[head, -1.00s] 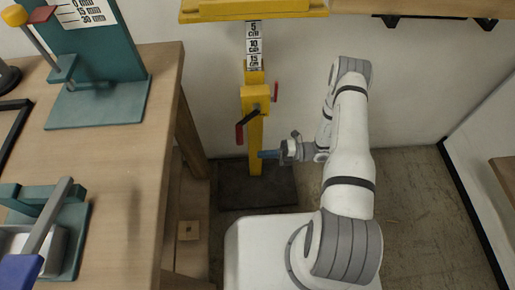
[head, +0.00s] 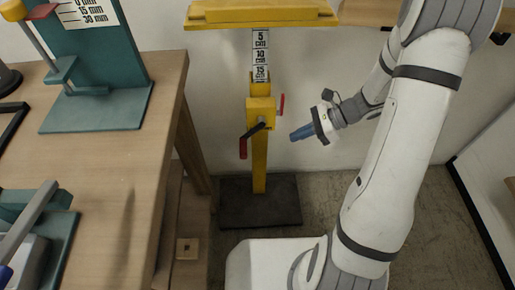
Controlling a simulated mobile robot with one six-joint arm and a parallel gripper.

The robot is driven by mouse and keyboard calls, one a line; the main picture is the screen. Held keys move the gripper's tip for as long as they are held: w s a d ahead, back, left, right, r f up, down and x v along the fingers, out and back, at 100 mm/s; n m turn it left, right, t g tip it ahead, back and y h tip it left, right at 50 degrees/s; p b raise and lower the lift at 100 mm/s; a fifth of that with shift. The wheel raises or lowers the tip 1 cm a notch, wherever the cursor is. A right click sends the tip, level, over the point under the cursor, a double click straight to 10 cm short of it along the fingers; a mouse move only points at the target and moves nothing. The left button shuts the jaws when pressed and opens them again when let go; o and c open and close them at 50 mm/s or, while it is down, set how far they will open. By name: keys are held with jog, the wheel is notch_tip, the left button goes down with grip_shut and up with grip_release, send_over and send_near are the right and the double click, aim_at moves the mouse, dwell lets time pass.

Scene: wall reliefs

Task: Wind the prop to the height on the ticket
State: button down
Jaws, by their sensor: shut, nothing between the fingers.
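The yellow prop (head: 260,165) stands upright on a dark base plate (head: 235,203) on the floor. Its white scale (head: 260,55) shows the marks 5, 10 and 15 cm above the yellow housing. A crank with a red grip (head: 243,148) hangs down at the left of the housing, and a smaller red handle (head: 282,104) sticks up at its right. A yellow beam (head: 262,14) lies across the top. My gripper (head: 294,136) is shut and empty, to the right of the post and apart from it, pointing left. No ticket can be made out.
A wooden workbench (head: 130,175) fills the left side, with a teal gauge stand (head: 100,105) and a teal device with a grey lever (head: 30,220) on it. A small square piece (head: 187,248) lies low beside the bench. A wall stands behind the prop. Floor right of the base is open.

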jog(key=a+r+b+x, duration=0.1)
jog(key=b+x, duration=0.3)
jog(key=x, duration=0.8)
jog(key=shift+a+r+n, duration=0.3)
jog(key=shift+a+r, duration=0.25)
jog(key=shift+s, duration=0.1)
jog(key=shift+a, duration=0.2)
